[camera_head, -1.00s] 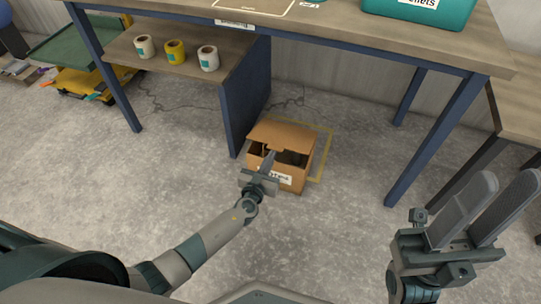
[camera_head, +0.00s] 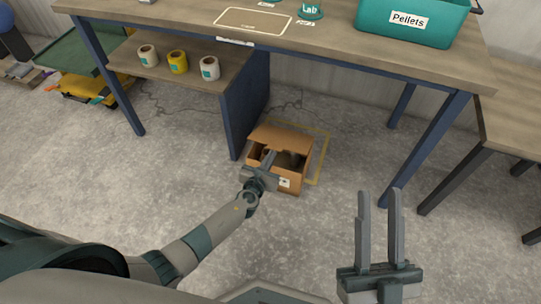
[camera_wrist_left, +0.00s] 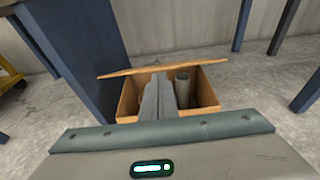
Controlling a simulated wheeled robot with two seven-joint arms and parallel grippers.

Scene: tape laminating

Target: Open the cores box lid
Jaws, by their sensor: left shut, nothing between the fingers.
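The cores box (camera_head: 290,184) is a brown cardboard box on the floor under the workbench, beside its blue side panel. Its lid (camera_head: 280,137) is raised at the back and part of the inside shows. In the left wrist view the lid (camera_wrist_left: 150,71) is a tilted strip across the box (camera_wrist_left: 206,88), with a grey tube-like core (camera_wrist_left: 183,88) inside. My left gripper (camera_head: 270,157) is shut and empty, its fingers over the box opening; the wrist view shows the fingers (camera_wrist_left: 157,98) close under the lid's edge. Contact is unclear. My right gripper (camera_head: 380,210) is open, empty and away from the box.
The workbench (camera_head: 330,42) stands above the box, with a blue side panel (camera_head: 247,105) to the left and a leg (camera_head: 425,145) to the right. Rolls (camera_head: 178,62) sit on its shelf. A yellow floor marking (camera_head: 322,158) borders the box. Floor between box and right leg is clear.

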